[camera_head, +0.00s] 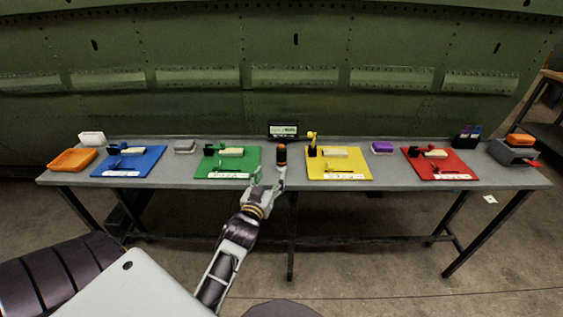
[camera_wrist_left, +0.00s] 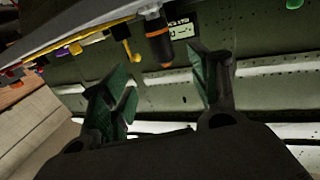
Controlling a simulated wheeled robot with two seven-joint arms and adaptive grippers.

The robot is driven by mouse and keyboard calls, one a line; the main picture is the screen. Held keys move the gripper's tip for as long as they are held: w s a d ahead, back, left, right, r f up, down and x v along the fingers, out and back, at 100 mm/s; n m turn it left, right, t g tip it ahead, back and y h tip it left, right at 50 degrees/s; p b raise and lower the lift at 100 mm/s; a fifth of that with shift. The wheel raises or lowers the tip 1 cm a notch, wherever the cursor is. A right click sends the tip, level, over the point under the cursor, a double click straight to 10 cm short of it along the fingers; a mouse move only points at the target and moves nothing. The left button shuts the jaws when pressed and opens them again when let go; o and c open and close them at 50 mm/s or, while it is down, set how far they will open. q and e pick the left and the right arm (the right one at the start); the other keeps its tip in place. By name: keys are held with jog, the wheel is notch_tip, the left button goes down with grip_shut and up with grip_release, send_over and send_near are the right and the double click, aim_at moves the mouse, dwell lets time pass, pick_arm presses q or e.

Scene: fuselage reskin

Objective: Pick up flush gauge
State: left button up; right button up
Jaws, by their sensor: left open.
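A dark upright cylinder with an orange top (camera_head: 282,155), which I take to be the flush gauge, stands at the middle of the grey table. In the left wrist view, where the scene appears upside down, the dark cylinder with orange bands (camera_wrist_left: 158,40) hangs from the top edge. My left gripper (camera_head: 268,181) is at the table's front edge, just in front of and slightly left of the cylinder. Its fingers (camera_wrist_left: 160,78) are spread and empty, with the cylinder beyond the gap between them. My right gripper is not in view.
The grey table (camera_head: 385,175) carries a blue mat (camera_head: 150,166), green mat (camera_head: 207,170), yellow mat (camera_head: 318,172) and red mat (camera_head: 415,170) with tools. A small dark sign (camera_head: 284,130) stands behind the cylinder. The green fuselage panel (camera_head: 200,50) rises behind the table.

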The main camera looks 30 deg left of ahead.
aim_at(280, 155)
pick_arm(q)
jog(key=shift+w, duration=0.15)
jog(key=shift+x, duration=4.15)
jog(key=shift+w+a+r, duration=0.25)
jog(key=shift+w, duration=0.4)
jog(key=shift+w+a+r, duration=0.2)
jog(key=shift+w+a, duration=0.1)
jog(key=shift+w, duration=0.35)
jog(key=shift+x, duration=1.15)
jog(key=c, duration=1.1)
